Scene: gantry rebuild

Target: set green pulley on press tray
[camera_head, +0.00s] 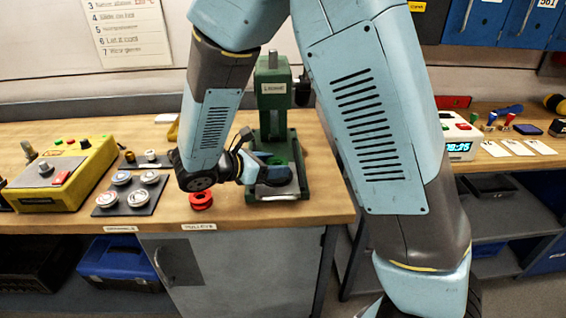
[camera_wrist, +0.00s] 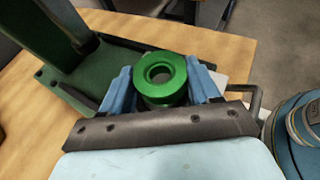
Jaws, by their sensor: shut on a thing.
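The green pulley (camera_wrist: 161,93) is between the two blue fingers of my gripper (camera_wrist: 162,84) in the wrist view, its ring face and centre hole toward the camera. In the head view the pulley (camera_head: 279,160) shows only in part behind my gripper (camera_head: 272,170). My gripper is shut on it, over the front of the green press. The pale press tray (camera_head: 282,190) lies on the press base just below. I cannot tell whether the pulley touches the tray, as my gripper hides the space between.
The green press column (camera_head: 272,105) rises just behind my gripper. A red pulley (camera_head: 201,200) sits on the bench to the left. A dark mat (camera_head: 133,194) with several silver discs and a yellow box (camera_head: 62,178) stand further left.

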